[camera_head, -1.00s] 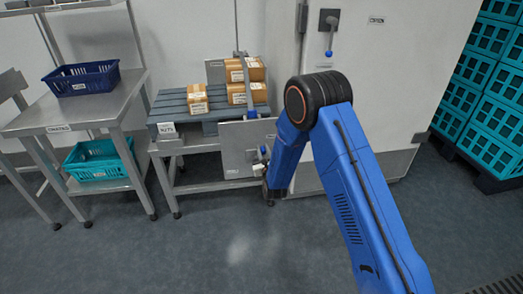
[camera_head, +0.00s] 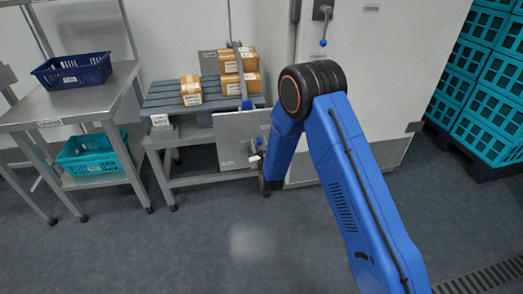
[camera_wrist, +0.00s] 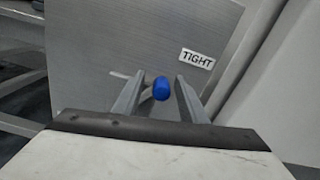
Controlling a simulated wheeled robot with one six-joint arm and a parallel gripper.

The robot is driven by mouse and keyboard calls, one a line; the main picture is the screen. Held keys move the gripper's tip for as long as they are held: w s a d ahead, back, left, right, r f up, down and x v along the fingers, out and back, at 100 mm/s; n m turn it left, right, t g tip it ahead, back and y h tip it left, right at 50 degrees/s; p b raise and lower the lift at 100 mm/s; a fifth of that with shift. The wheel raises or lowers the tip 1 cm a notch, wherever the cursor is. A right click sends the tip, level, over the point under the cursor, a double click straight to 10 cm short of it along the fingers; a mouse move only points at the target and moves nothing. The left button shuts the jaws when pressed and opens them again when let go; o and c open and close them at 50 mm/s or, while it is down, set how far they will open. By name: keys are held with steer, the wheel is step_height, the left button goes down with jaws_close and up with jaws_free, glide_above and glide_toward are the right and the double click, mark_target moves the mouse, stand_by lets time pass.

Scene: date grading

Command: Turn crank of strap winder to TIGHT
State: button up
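The strap winder is a grey metal panel (camera_head: 238,132) at the front right of the slatted bench in the head view. In the wrist view its panel (camera_wrist: 105,45) fills the upper part, with a TIGHT label (camera_wrist: 197,59) up and to the right of the crank. The crank's blue knob (camera_wrist: 161,88) shows between my fingertips, its thin metal arm (camera_wrist: 120,75) reaching left. My gripper (camera_wrist: 161,82) is open, one finger each side of the knob, with visible gaps. In the head view my arm hides most of the gripper.
Cartons (camera_head: 238,84) stand on the slatted bench (camera_head: 160,98). To the left, a steel table (camera_head: 75,108) holds a dark blue crate (camera_head: 72,72), with a teal crate (camera_head: 90,153) below. A white cabinet (camera_head: 375,80) stands right of the winder. The front floor is clear.

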steer(key=v, duration=1.7)
steer(key=shift+c, duration=0.5)
